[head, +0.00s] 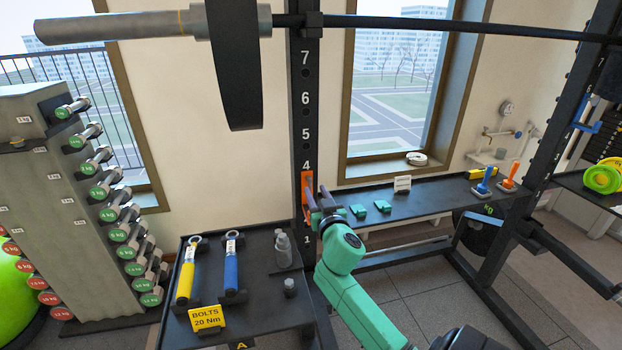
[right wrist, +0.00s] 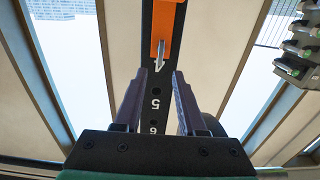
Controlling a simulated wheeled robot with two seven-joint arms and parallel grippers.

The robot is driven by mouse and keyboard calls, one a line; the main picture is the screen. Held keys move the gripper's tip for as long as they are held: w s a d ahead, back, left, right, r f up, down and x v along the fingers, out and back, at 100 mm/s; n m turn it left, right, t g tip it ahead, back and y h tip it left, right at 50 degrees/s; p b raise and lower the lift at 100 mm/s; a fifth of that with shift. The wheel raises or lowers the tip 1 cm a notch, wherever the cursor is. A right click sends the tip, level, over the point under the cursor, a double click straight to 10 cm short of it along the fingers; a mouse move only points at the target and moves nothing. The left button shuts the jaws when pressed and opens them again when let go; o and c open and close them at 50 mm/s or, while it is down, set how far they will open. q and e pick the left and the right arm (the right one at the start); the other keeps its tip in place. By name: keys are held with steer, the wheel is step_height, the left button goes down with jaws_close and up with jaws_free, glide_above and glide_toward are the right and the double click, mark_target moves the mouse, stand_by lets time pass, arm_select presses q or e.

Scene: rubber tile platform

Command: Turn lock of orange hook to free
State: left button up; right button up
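The orange hook (head: 307,188) is mounted on the black numbered post (head: 305,110), beside numbers 2 to 4. In the right wrist view, the orange hook (right wrist: 167,20) shows at the top centre, with a small silver lock lever (right wrist: 161,52) at its end near the 4. My right gripper (head: 317,198) is close to the hook in the head view and partly covers its lower part. In the right wrist view, its two dark fingers (right wrist: 159,75) are apart with nothing between them, the lever just beyond the tips. My left gripper is not in view.
A barbell (head: 420,28) with a black plate crosses overhead. A tray (head: 262,270) with yellow and blue handled tools stands left of the post. A dark shelf (head: 440,195) runs behind my right arm. A dumbbell rack (head: 60,200) is far left.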

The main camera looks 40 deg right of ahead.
mark_target(310, 181)
steer(key=x, duration=0.6)
steer(key=shift+w, duration=0.1)
steer(key=shift+c, duration=0.3)
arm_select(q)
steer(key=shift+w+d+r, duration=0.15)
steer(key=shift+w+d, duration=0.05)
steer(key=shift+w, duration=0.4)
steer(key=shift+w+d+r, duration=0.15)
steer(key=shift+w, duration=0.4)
arm_select(e)
steer(key=shift+f, duration=0.15)
jaws_close()
